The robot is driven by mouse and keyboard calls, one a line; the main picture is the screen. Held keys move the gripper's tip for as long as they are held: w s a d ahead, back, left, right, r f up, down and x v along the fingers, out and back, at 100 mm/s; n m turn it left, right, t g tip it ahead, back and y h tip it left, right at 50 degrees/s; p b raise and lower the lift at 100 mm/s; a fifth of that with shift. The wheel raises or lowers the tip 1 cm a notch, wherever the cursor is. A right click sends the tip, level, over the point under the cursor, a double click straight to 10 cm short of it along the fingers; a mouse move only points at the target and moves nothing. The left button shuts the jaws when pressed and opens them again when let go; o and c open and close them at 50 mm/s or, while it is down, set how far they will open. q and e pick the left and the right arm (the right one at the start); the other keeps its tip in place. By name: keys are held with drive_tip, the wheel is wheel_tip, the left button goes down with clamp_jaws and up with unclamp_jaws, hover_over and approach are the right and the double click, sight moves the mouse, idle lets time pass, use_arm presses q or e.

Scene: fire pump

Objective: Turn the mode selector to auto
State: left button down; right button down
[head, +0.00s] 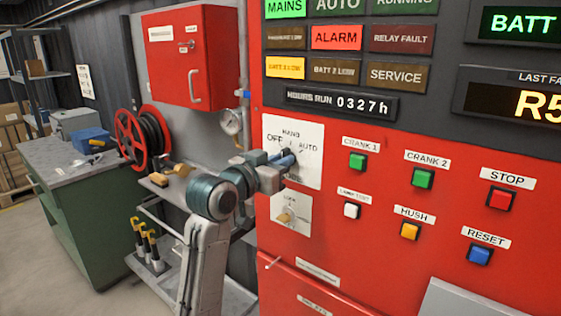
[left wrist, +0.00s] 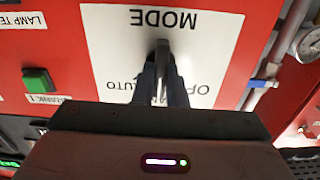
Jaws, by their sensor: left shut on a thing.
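The mode selector sits on a white plate (head: 308,172) on the red panel, marked HAND at the top, OFF at left and AUTO at right. The plate shows upside down in the left wrist view (left wrist: 215,55), with the word MODE. My left gripper (head: 288,159) is at the plate, shut on the dark selector knob (left wrist: 162,55), its fingers on either side of it. The gripper hides most of the knob in the head view, and I cannot tell which mark it points to. My right gripper is not in view.
A smaller white plate with a lock switch (head: 290,214) is just below. Buttons such as green CRANK 1 (head: 357,161) and white LAMP TEST (head: 351,210) are to the right. A pressure gauge (head: 231,121) and red hose reel (head: 130,135) are to the left.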

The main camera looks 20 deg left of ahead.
use_arm(q)
drive_tip(key=shift+d+f+m, duration=0.1)
drive_tip(key=shift+m, duration=2.25)
drive_tip(key=shift+d+m, duration=0.1)
drive_tip(key=shift+m, duration=2.25)
drive_tip(key=shift+b, duration=0.3)
drive_tip(key=c, duration=1.5)
unclamp_jaws()
drive_tip(key=shift+o, duration=0.2)
drive_tip(key=shift+s, duration=0.15)
